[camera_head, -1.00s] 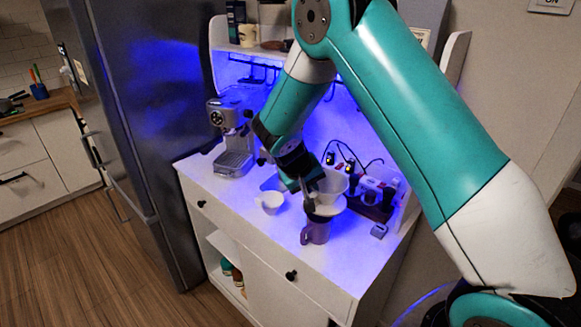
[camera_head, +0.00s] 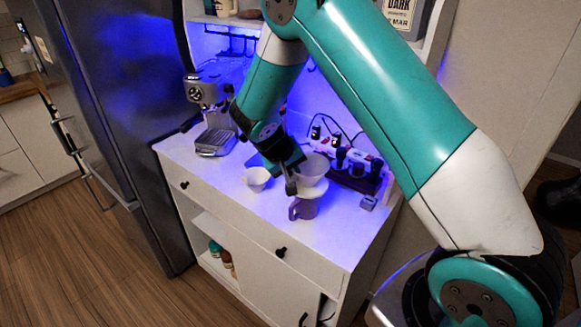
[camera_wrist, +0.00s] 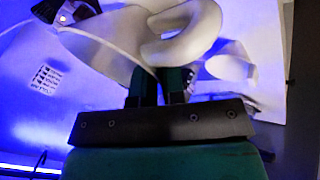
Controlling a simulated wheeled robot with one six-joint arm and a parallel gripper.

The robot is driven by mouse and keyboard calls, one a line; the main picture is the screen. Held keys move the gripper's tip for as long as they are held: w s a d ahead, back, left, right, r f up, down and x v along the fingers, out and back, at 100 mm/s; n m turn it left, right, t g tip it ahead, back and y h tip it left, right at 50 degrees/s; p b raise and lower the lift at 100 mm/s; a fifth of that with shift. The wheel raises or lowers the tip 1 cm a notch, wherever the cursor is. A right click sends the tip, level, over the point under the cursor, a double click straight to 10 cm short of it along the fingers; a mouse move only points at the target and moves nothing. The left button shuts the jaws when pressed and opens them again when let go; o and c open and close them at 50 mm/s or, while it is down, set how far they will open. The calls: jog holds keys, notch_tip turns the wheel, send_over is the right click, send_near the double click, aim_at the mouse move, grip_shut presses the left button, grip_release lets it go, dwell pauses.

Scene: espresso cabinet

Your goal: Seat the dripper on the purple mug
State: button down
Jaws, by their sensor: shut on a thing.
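The purple mug (camera_head: 304,208) stands upright on the white cabinet top, its handle toward the left. The white dripper (camera_head: 314,168) is upright directly over the mug, its wide base flange covering the mug's rim. I cannot tell whether the flange rests on the rim or is slightly above it. My gripper (camera_head: 291,184) is at the dripper's left side, shut on it. In the wrist view my fingers (camera_wrist: 160,88) are close together against the pale dripper (camera_wrist: 125,35). The mug is not clearly made out there.
A white cup (camera_head: 257,179) stands left of the mug. An espresso machine (camera_head: 212,112) is at the back left. A dark rack with portafilter tools (camera_head: 357,170) is behind to the right, with a small grey object (camera_head: 368,203) before it. The front cabinet top is clear.

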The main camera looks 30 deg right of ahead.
jog(key=shift+f, duration=0.55)
jog(key=c, duration=1.1)
grip_release()
jog(key=b+v, duration=0.5)
jog(key=v, duration=1.2)
jog(key=shift+s+a+r, duration=0.1)
jog(key=shift+r, duration=0.15)
jog(key=shift+s, duration=0.1)
jog(key=s+a+f+n+y+b, duration=0.1)
jog(key=s+a+n+y, duration=0.2)
jog(key=s, duration=0.5)
jog(key=s+a+f+n+g+y+b, duration=0.1)
jog(key=s+a+n+y+b, duration=0.1)
jog(key=s, duration=0.7)
jog(key=s+a+f+n+g+y+b, duration=0.1)
jog(key=s+a+n+y, duration=0.3)
jog(key=s, duration=0.5)
jog(key=shift+s+a+f+y+b, duration=0.1)
jog(key=shift+a+y+b, duration=0.4)
jog(key=shift+a, duration=0.6)
